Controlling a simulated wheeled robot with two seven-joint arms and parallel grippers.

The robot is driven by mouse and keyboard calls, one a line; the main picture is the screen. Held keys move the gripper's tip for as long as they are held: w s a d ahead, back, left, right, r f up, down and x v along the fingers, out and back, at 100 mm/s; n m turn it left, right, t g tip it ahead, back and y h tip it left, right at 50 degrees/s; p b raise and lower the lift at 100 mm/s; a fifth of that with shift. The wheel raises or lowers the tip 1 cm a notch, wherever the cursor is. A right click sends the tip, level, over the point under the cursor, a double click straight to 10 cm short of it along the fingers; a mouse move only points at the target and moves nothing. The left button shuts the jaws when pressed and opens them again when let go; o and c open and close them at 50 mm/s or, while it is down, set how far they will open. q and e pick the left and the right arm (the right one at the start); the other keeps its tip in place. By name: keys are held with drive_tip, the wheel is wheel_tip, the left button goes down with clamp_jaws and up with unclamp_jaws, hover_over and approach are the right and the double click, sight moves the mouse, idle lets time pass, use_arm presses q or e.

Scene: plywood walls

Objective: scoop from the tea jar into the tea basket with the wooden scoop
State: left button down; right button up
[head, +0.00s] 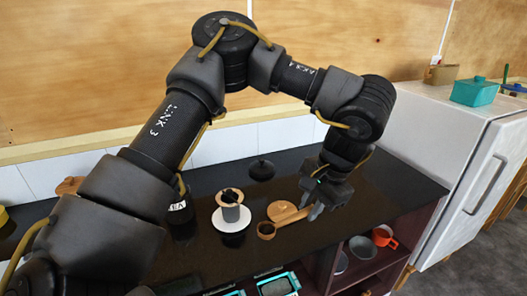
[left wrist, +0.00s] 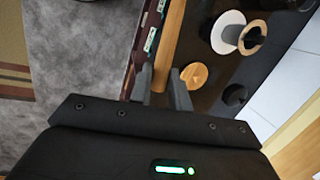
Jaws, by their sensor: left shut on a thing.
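In the left wrist view the fingers (left wrist: 164,88) close on a wooden strip (left wrist: 168,42), which looks like the scoop's handle. A grey cylindrical vessel (head: 231,212), perhaps the tea basket, stands on a white saucer (head: 230,226) left of the scoop, apart from it. A dark jar with a white label (head: 178,206), perhaps the tea jar, is partly behind my arm. I cannot see inside the scoop. My right gripper is out of view.
A round wooden lid (head: 281,210) lies on the counter (head: 330,178) just behind the scoop. A black lid (head: 261,169) lies further back. An orange mug (head: 384,237) and bowls sit on a shelf below. A white fridge (head: 440,150) stands at right.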

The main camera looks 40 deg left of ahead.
use_arm(q)
drive_tip(key=w+a+r+p, duration=0.2)
drive_tip(key=w+a+p, duration=0.7)
drive_tip(key=w+a, duration=0.1)
drive_tip(key=w+a+f+m+p, duration=0.1)
drive_tip(key=a+p, duration=0.3)
drive_tip(key=a, duration=1)
drive_tip(key=shift+w+f+m+t, duration=0.15)
drive_tip(key=shift+f+m+t, duration=0.15)
drive_tip(key=shift+f+t, duration=0.15)
drive_tip(key=shift+f, duration=0.1)
